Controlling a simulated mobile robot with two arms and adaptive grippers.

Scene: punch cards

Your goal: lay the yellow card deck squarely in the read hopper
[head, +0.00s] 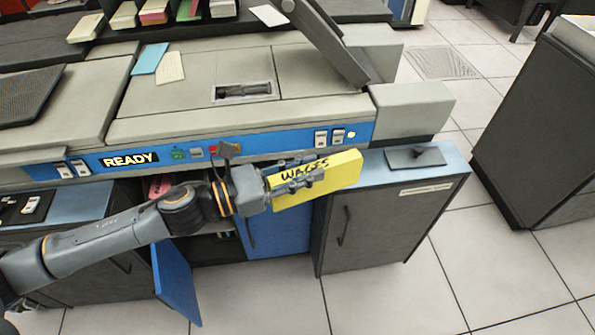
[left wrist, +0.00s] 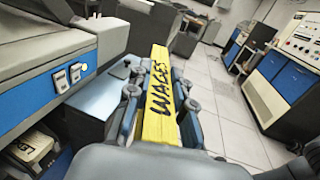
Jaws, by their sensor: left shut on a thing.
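The yellow card deck (head: 337,174), marked WAGES, is held in my left gripper (head: 297,178) in front of the grey and blue machine. The deck also fills the middle of the left wrist view (left wrist: 161,85), with a finger on each side of it. It is in the air and tilted in the head view, just left of a low blue-topped cabinet. I cannot tell for sure which part is the read hopper. My right gripper is not in view.
A dark plate with a knob (head: 415,157) lies on the cabinet top (head: 375,168). A dark sloping chute (head: 325,42) rises above the machine. A blue door (head: 175,280) hangs open below my left arm. Loose blue (head: 149,59) and cream (head: 170,67) cards lie on the machine.

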